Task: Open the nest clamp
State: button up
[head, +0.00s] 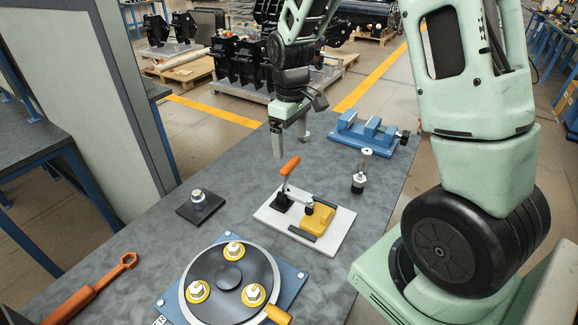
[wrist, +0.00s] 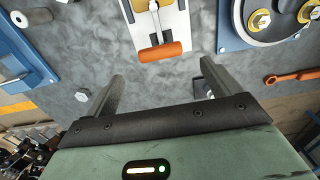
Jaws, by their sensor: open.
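The nest clamp stands on a white base plate (head: 335,235) in the middle of the table. Its orange handle (head: 290,166) points up, slightly tilted. My gripper (head: 290,142) is open and empty, beyond the clamp and above the handle's level. In the wrist view, the orange handle (wrist: 165,52) lies across the gap just ahead of my fingertips (wrist: 163,72), apart from both fingers. The clamp's base plate also shows there (wrist: 172,22).
A blue vise (head: 365,135) stands at the back right. A dark post with a pale top (head: 360,172) is right of the clamp. A black block with a bolt (head: 200,206) sits left. A round bolted fixture (head: 230,285) and an orange wrench (head: 90,292) are in front.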

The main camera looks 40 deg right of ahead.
aim_at(291, 162)
notch_tip(291, 162, down, 10)
jog(key=shift+f+p, duration=0.1)
jog(key=shift+p, duration=0.8)
